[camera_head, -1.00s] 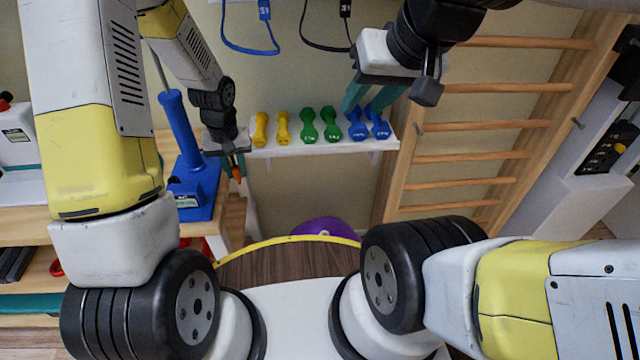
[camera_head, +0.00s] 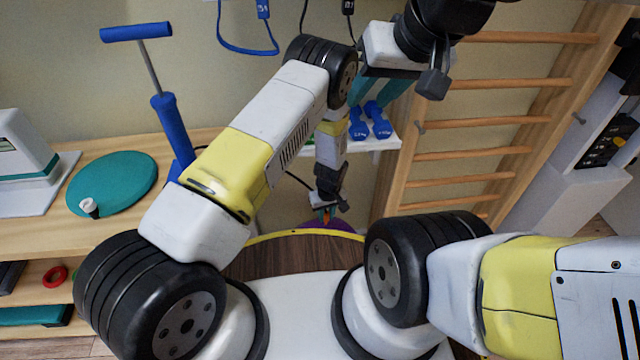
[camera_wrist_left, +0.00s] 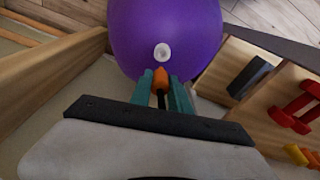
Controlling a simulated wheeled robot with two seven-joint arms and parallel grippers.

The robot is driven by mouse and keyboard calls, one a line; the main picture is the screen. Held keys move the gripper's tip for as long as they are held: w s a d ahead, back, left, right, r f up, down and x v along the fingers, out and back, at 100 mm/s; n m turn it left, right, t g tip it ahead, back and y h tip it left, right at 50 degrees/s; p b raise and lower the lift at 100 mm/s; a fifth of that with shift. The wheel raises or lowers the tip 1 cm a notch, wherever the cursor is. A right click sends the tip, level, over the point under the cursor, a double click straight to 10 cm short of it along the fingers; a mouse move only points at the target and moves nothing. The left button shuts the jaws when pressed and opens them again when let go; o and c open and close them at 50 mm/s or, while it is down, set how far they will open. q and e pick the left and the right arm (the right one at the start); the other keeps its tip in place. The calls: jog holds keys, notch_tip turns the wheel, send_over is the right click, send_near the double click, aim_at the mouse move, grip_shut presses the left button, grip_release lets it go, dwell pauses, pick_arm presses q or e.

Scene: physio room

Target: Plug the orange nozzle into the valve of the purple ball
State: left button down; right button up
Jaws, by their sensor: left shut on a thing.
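The purple ball (camera_wrist_left: 190,25) fills the top middle of the left wrist view, with its round white valve (camera_wrist_left: 162,52) facing the camera. In the head view only a small part of the ball (camera_head: 347,226) shows beyond the wooden edge. My left gripper (camera_head: 325,212) is shut on the orange nozzle (camera_wrist_left: 161,78); the nozzle points toward the valve, just below it in the wrist view. A gap appears between tip and valve; its depth is hard to tell. My right gripper (camera_head: 378,92) is raised at the upper middle, fingers apart and empty, partly hidden by my left arm.
The blue pump (camera_head: 172,130) stands on the wooden bench at left, beside a teal disc (camera_head: 112,184). Blue dumbbells (camera_head: 370,122) lie on the white shelf. Wall bars (camera_head: 490,125) stand at right. Red dumbbells (camera_wrist_left: 295,110) show at right in the wrist view.

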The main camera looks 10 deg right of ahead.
aim_at(326, 224)
pick_arm(q)
jog(key=shift+f, duration=3)
jog(key=shift+s+f, duration=0.1)
jog(key=shift+f, duration=1.3)
jog(key=c, duration=1.1)
grip_release()
jog(key=shift+c, duration=0.2)
jog(key=shift+r, duration=0.1)
jog(key=shift+r, duration=3.35)
